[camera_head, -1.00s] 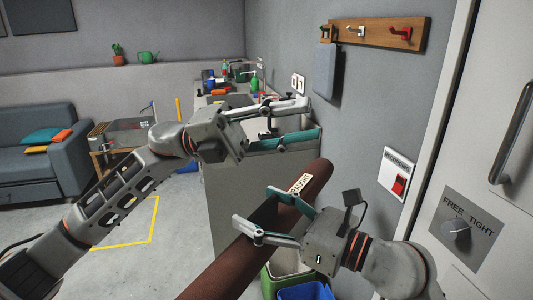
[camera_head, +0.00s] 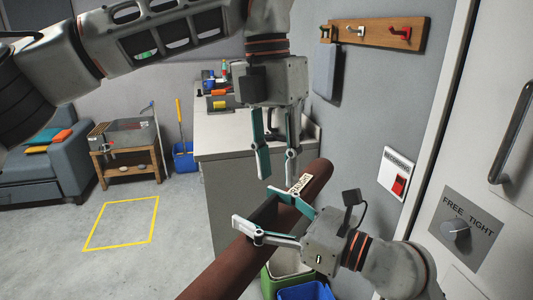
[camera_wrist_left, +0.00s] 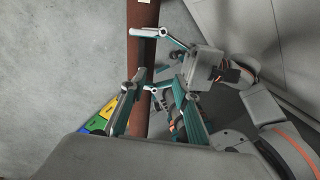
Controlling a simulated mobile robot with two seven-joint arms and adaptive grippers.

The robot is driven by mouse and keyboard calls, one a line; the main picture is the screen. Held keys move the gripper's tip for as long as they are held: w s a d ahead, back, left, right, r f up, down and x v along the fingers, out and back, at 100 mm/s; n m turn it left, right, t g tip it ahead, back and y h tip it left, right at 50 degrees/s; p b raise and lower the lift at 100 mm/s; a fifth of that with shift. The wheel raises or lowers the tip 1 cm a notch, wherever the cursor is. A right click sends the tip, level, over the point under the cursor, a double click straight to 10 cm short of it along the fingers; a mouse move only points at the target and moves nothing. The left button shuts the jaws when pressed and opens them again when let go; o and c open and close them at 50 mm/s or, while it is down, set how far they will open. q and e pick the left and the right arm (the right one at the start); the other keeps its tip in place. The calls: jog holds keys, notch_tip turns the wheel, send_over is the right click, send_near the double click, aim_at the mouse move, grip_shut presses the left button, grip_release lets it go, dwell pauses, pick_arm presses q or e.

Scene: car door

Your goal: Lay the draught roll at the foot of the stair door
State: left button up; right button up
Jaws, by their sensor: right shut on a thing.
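The draught roll (camera_head: 235,258) is a long brown roll with a pale label. It slants from the bottom edge up to the right, off the floor. My right gripper (camera_head: 253,206) is shut on the roll, with a finger on each side. My left gripper (camera_head: 277,172) points down just above the roll near its label, with its fingers apart and nothing between them. In the left wrist view the roll (camera_wrist_left: 142,50) runs past the left fingers, with the right gripper beside it. A pale door (camera_head: 500,60) with a dark handle stands at the right; its foot is out of view.
A dial plate (camera_head: 466,228) marked FREE and TIGHT is on the door. A red switch (camera_head: 398,185) and a hook rail (camera_head: 375,33) are on the wall. A counter (camera_head: 220,130) stands behind the roll, with green and blue bins (camera_head: 305,291) below. Floor at left is clear around a yellow outline.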

aim_at(265, 206)
pick_arm(q)
jog(key=shift+n+t+y, duration=0.5)
jog(key=shift+y, duration=0.1)
jog(key=f, duration=0.3)
jog(key=w+a+f, duration=0.1)
jog(key=f, duration=0.3)
jog(key=a+f, duration=0.1)
jog(key=f, duration=0.2)
jog(key=shift+w+f, duration=0.2)
jog(key=shift+f, duration=0.1)
grip_shut()
jog(key=shift+r, duration=0.1)
pick_arm(e)
jog(key=o, duration=1.8)
